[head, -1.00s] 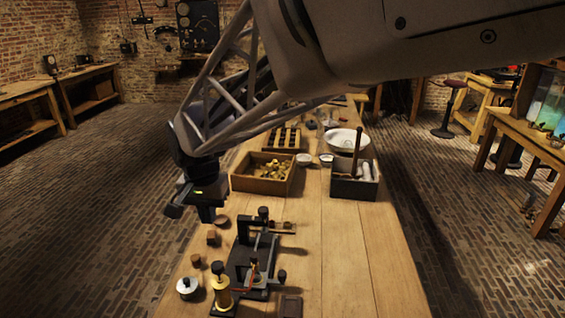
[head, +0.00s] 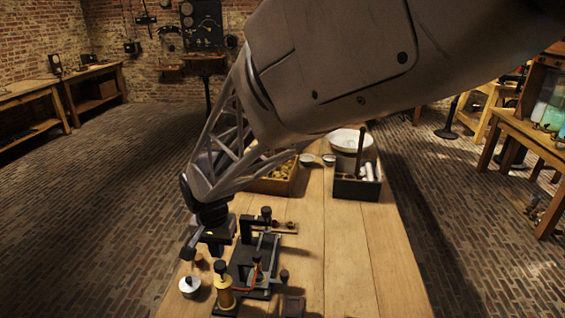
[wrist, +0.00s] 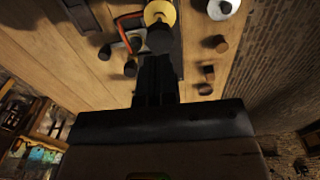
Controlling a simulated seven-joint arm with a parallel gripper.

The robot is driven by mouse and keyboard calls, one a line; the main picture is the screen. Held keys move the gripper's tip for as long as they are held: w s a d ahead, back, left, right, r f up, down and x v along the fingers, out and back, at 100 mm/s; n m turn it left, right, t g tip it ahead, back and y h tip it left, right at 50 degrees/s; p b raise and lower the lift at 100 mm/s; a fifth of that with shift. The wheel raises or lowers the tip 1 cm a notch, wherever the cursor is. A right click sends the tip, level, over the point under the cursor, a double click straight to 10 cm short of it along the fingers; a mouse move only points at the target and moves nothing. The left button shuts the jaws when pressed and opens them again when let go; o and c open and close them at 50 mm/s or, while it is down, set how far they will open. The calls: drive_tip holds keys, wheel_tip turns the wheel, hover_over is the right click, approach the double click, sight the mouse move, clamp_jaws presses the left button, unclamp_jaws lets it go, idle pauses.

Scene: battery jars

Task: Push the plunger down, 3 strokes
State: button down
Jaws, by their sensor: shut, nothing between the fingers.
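The plunger is a brass cylinder (head: 223,293) with a black knob (head: 220,267) on top, upright at the near left of the table. In the wrist view its brass body (wrist: 160,12) and dark knob (wrist: 160,39) show at the top centre, just beyond my fingertips. My gripper (head: 219,249) is shut and empty, pointing down close above and behind the knob. Whether the fingers touch the knob I cannot tell. The fingertips are dark and partly hidden by the hand in the head view.
A black apparatus (head: 250,262) with posts and a red wire stands right beside the plunger. A white-lidded jar (head: 190,286) is to its left. A dark box (head: 357,188) and a wooden tray (head: 272,186) stand farther back. The table's right side is clear.

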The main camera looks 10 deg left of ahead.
sight(220, 264)
drive_tip(key=shift+f, duration=1.55)
drive_tip(key=shift+f, duration=1.4)
wheel_tip(220, 264, up, 14)
drive_tip(key=shift+r, duration=0.25)
wheel_tip(220, 264, up, 2)
drive_tip(key=shift+a+r, duration=0.1)
drive_tip(key=shift+r, duration=0.05)
